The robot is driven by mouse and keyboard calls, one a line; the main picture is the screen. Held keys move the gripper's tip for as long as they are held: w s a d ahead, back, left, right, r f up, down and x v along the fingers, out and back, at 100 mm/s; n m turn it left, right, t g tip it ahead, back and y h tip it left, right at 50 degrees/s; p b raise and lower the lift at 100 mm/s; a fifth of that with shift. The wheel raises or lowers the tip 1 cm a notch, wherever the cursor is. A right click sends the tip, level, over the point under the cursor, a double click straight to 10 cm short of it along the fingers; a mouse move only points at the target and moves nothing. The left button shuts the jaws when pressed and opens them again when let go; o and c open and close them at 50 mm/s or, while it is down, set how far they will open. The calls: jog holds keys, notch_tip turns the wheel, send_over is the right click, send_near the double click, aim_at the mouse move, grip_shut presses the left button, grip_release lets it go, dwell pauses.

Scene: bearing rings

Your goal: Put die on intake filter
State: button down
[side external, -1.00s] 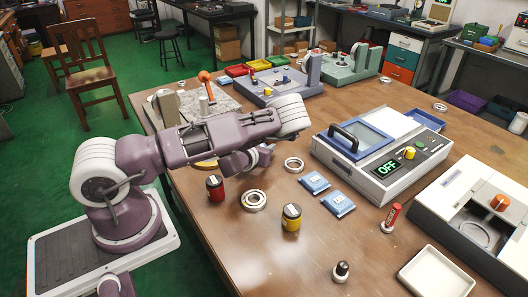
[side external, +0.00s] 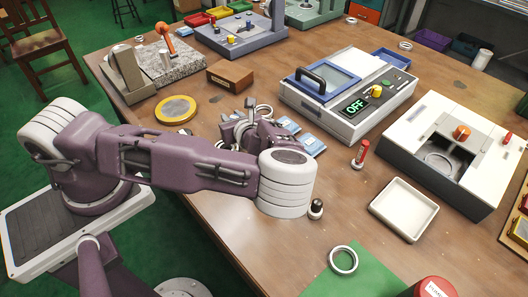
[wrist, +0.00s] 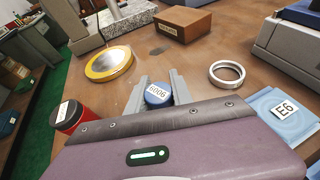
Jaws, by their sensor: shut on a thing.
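The die, a small round piece with a blue top labelled 6006 (wrist: 157,95), sits between the two grey fingers of my gripper (wrist: 160,78) in the wrist view. The fingers are shut on it. In the side external view the gripper (side external: 240,128) is partly hidden by my own arm, and the die cannot be made out clearly. What I take as the intake filter is a flat round disc with a yellow rim and grey face (side external: 176,109), lying on the table left of the gripper. In the wrist view this disc (wrist: 108,63) lies beyond and left of the die, apart from it.
A brown wooden box (side external: 230,76) stands behind the disc. A red can (wrist: 67,116) stands left of the gripper in the wrist view; a metal ring (wrist: 227,74) and blue packets (wrist: 275,112) lie right. Bare table separates die and disc.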

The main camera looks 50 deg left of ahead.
jog(key=s+d, duration=0.1)
jog(key=s+d+r+n+g, duration=0.1)
jog(key=s+d+n+g, duration=0.1)
jog(key=shift+s+d+r, duration=0.15)
jog(key=shift+s+r, duration=0.05)
jog(key=shift+r, duration=0.2)
jog(key=w+d+r+m+t, duration=0.2)
jog(key=d+r+m+t, duration=0.1)
jog(key=d+r, duration=0.8)
notch_tip(320, 180, down, 10)
jog(key=shift+w+r, duration=0.1)
jog(key=shift+w, duration=0.05)
jog(key=c, duration=1.1)
grip_release()
